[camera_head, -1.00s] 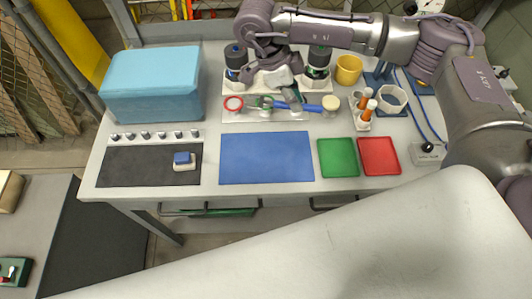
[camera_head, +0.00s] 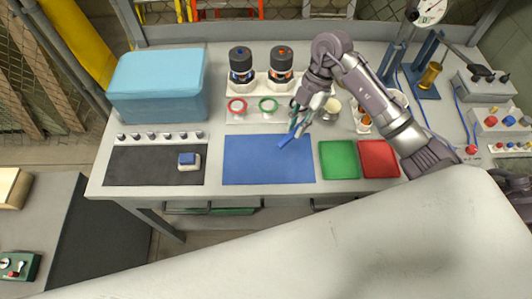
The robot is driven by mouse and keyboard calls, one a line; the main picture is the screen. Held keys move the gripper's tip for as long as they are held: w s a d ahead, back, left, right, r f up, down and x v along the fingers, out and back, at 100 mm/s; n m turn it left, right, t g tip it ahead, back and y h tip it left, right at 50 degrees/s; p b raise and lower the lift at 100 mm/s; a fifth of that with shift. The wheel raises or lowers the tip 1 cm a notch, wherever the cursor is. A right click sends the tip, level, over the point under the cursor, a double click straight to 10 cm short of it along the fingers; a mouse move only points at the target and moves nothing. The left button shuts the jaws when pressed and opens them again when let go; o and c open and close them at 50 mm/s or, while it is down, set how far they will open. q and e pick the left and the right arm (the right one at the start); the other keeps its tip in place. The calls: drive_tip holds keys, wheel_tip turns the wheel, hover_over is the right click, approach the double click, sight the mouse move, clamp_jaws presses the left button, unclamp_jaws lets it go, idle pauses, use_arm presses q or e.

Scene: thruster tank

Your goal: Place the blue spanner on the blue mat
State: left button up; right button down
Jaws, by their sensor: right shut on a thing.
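The blue spanner (camera_head: 287,141) is in my right gripper (camera_head: 300,121), which comes in from the right and is shut on it. The spanner is tilted, its blue handle pointing down and left over the upper right part of the blue mat (camera_head: 262,168). Whether it touches the mat I cannot tell. The mat is otherwise bare. The fingers hide part of the spanner. My left gripper is not in view.
A green mat (camera_head: 339,160) and a red mat (camera_head: 379,159) lie right of the blue one. Behind are a light-blue box (camera_head: 157,87) and a holder with red and green rings (camera_head: 237,106).

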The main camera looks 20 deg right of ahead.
drive_tip(key=p, duration=0.3)
hover_over(260, 165)
drive_tip(key=d, duration=0.1)
drive_tip(key=f, duration=0.5)
drive_tip(key=shift+w+d+f, duration=0.1)
drive_tip(key=shift+w+d, duration=0.05)
drive_tip(key=shift+w, duration=0.15)
wheel_tip(260, 165, down, 3)
drive_tip(key=shift+f+p, duration=0.1)
drive_tip(key=shift+p, duration=0.25)
drive_tip(key=shift+f, duration=0.5)
drive_tip(key=c, duration=1.1)
unclamp_jaws()
drive_tip(key=shift+r, duration=0.1)
drive_tip(key=b+v, duration=0.2)
drive_tip(key=v, duration=1)
